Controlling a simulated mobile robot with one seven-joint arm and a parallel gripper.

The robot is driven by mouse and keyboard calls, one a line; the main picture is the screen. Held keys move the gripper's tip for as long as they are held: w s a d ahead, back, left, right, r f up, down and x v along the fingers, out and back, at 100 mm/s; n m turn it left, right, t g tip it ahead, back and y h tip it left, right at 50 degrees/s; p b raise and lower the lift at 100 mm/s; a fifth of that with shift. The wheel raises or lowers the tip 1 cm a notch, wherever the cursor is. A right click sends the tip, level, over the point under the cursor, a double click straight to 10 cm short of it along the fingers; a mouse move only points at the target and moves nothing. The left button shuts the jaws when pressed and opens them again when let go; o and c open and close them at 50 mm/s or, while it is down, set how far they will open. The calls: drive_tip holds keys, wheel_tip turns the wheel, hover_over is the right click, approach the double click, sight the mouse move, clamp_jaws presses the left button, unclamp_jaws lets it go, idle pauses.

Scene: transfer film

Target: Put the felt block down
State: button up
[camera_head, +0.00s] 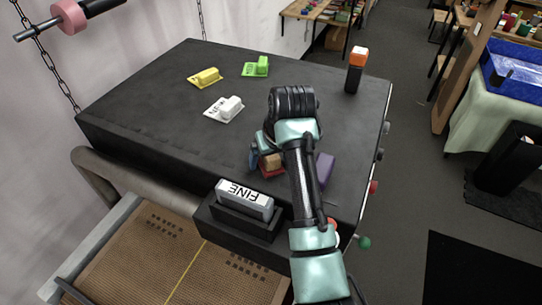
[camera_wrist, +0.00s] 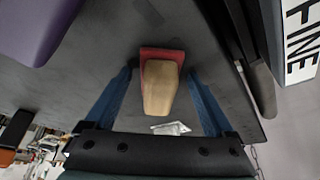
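The felt block (camera_head: 272,163), with a tan upper part and a red lower part, is on or close to the dark table top (camera_head: 150,110). In the wrist view the felt block (camera_wrist: 160,88) is between my blue fingers, with a narrow gap showing on each side. My gripper (camera_wrist: 160,75) is open around it, pointing down. In the head view my gripper (camera_head: 267,160) is partly hidden by my arm; one blue finger shows left of the block. I cannot tell exactly how the block's underside meets the table.
A purple block (camera_head: 325,168) stands right of my arm. A grey block marked FINE (camera_head: 244,200) sits in a black holder at the front edge. White (camera_head: 228,106), yellow (camera_head: 206,76) and green (camera_head: 258,67) pieces lie farther back. An orange-topped black piece (camera_head: 356,72) stands back right.

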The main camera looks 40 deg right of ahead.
drive_tip(key=v, duration=1.2)
drive_tip(key=shift+s+r, duration=0.1)
drive_tip(key=shift+r, duration=0.05)
idle(0.3)
